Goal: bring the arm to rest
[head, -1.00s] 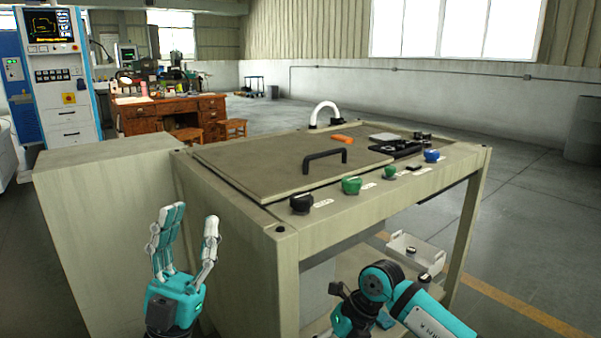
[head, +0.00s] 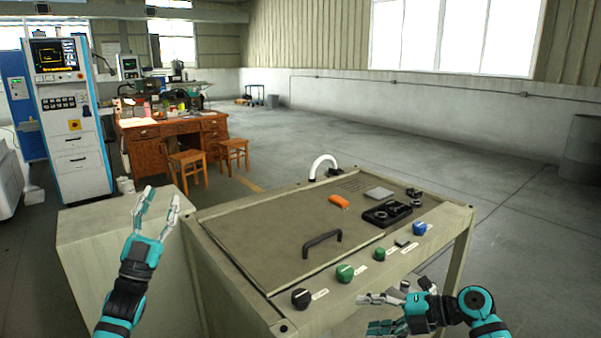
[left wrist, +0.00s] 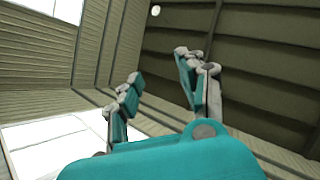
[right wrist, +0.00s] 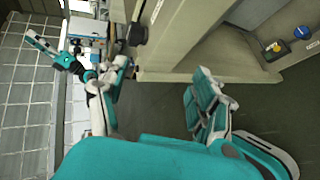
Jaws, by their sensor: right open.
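My left gripper (head: 157,212) is raised at the left, above the pale box-shaped cabinet, with its fingers spread and nothing between them. In the left wrist view its open fingers (left wrist: 160,90) point toward the wall and roof. My right gripper (head: 375,312) is low in front of the bench's front edge, near the knobs. In the right wrist view its fingers (right wrist: 160,105) are wide apart and empty, with floor visible between them.
The bench (head: 240,235) has a lid with a black handle (head: 322,243), an orange object (head: 339,201), a black tray (head: 387,214) and several knobs along its front. A wooden desk (head: 150,150) with stools stands at the back left.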

